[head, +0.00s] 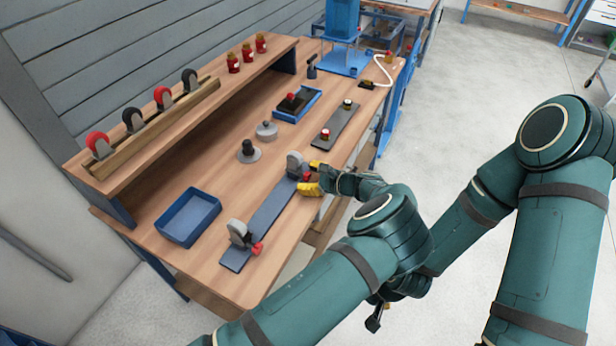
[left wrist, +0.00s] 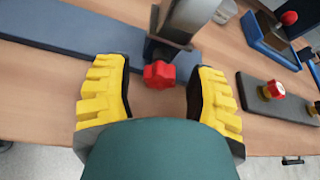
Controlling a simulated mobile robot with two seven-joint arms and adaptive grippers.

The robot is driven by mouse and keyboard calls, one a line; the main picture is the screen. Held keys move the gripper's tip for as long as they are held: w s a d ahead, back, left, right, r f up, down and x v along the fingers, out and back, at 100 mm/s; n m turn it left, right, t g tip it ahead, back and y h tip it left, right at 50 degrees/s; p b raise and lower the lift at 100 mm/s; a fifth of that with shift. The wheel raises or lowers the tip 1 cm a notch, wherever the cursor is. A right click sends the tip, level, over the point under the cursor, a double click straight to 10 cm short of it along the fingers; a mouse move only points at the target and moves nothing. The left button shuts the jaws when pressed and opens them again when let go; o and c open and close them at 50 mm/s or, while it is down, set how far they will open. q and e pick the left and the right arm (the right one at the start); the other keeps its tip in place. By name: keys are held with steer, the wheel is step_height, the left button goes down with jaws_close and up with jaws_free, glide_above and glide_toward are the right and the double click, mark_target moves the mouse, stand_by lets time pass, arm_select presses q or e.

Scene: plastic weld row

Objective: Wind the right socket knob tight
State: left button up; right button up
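The right socket, a grey upright holder (head: 294,162), stands at the far end of a long blue-grey plate (head: 268,215). Its red knob (head: 306,174) faces the bench's front edge. In the left wrist view the red knob (left wrist: 159,74) sits between two yellow fingers with a gap on each side. My left gripper (head: 313,176) is open around the knob, not visibly touching it. The left socket (head: 238,230) with its own red knob (head: 257,248) is at the near end of the plate. My right gripper (head: 375,315) hangs low beside the bench, partly hidden by my left arm.
A blue tray (head: 188,217) stands left of the plate. A second dark plate (head: 335,132) with two knobs lies beyond the left gripper. A raised shelf (head: 165,150) holds several wheels and red items. A round lidded piece (head: 267,130) stands mid-bench.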

arm_select(q)
jaws_close()
steer(key=shift+w+m+g+y, duration=0.1)
steer(key=shift+m+g+y, duration=0.2)
steer(key=shift+m+g, duration=0.5)
steer(key=shift+f+m+g+y+b, duration=0.1)
steer(key=shift+m+g+y+b, duration=0.25)
steer(key=shift+m+b, duration=0.5)
steer(key=shift+m, duration=0.35)
steer(key=shift+o, duration=1.3)
jaws_free()
